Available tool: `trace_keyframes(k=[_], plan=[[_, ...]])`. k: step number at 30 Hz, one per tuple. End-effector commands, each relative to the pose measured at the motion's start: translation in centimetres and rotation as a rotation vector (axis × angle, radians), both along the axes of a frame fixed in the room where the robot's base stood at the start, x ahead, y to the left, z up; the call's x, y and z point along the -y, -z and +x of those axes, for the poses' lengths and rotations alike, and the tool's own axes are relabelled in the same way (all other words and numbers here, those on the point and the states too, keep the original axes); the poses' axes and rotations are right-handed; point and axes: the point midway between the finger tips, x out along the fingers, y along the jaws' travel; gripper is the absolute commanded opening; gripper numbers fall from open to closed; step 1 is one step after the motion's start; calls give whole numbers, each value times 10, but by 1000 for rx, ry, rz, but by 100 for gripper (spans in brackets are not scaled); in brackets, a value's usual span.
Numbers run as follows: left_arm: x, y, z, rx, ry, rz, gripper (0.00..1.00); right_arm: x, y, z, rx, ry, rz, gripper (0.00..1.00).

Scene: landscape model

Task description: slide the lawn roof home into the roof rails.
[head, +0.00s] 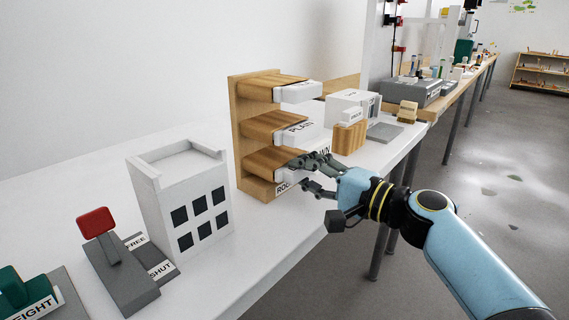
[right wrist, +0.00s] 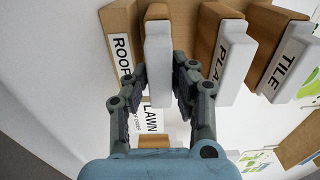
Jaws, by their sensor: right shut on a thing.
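The lawn roof (right wrist: 158,62) shows in the right wrist view as a white slab end at the lowest shelf of the wooden rack, beside a LAWN label (right wrist: 152,120). My right gripper (right wrist: 168,78) is shut on this end, one finger on each side. In the head view my right gripper (head: 312,172) is at the rack's lowest shelf and hides most of the roof. The white building (head: 185,207) with dark windows stands left of the rack. Its roof rails (head: 141,169) are raised edges along an empty top. My left gripper is not in view.
The wooden rack (head: 240,130) also holds a PLAIN roof (head: 304,132) and a top roof (head: 300,93), labelled TILE (right wrist: 289,64) in the wrist view. A red-handled lever (head: 96,222) with FREE and SHUT labels stands before the building. White boxes (head: 355,103) stand right of the rack.

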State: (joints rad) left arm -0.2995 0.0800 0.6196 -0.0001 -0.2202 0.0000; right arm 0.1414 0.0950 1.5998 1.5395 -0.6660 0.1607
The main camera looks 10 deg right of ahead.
Motion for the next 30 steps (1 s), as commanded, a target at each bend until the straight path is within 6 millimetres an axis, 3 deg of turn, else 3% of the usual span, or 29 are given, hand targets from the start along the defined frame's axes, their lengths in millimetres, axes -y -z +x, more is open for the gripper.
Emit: trace_keyframes(k=[30], plan=[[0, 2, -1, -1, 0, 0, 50, 7, 1, -9, -1, 0, -1, 0]])
